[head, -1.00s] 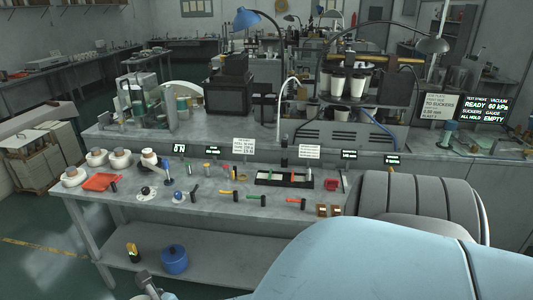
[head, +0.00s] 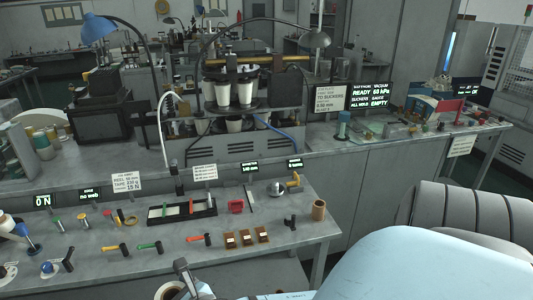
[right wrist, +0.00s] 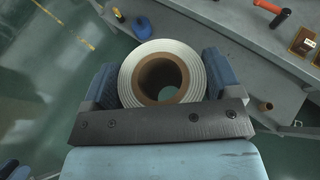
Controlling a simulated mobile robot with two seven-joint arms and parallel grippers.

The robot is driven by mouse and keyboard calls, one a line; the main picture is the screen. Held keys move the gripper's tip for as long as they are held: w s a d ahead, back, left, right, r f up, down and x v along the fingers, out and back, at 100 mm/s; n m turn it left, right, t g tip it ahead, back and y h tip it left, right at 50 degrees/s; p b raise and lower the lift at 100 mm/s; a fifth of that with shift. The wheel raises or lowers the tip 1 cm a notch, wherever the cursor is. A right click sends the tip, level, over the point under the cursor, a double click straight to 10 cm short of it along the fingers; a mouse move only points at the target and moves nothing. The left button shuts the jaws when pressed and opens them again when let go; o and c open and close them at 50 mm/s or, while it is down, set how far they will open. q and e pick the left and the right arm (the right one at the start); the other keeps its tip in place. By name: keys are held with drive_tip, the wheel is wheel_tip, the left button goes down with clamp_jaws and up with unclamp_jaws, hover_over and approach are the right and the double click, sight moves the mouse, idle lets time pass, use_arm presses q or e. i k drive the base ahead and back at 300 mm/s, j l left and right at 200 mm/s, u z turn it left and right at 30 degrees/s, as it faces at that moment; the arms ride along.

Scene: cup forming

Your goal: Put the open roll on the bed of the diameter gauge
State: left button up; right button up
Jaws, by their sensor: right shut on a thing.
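The open roll (right wrist: 197,85) is a white wound ring with a brown core, seen end-on in the right wrist view. My right gripper (right wrist: 163,84) is shut on it, with a blue pad on either side. In the head view part of the roll (head: 168,291) shows at the bottom edge beside the gripper (head: 192,281), in front of the bench. I cannot surely tell which fixture is the diameter gauge; a small display (head: 249,168) that seems to read 149 mm stands at the back of the bench.
The grey bench (head: 205,262) carries a black tray (head: 182,210), a red block (head: 236,206), coloured-handled tools, brown blocks (head: 246,239) and a brown tube (head: 319,210) near its right corner.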

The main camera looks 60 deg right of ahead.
sight(232, 194)
drive_tip(key=i+l+z, duration=0.3)
drive_tip(key=l, duration=0.15)
drive_tip(key=i+l+z, duration=0.25)
drive_tip(key=i+l, duration=0.55)
drive_tip(key=l, duration=0.1)
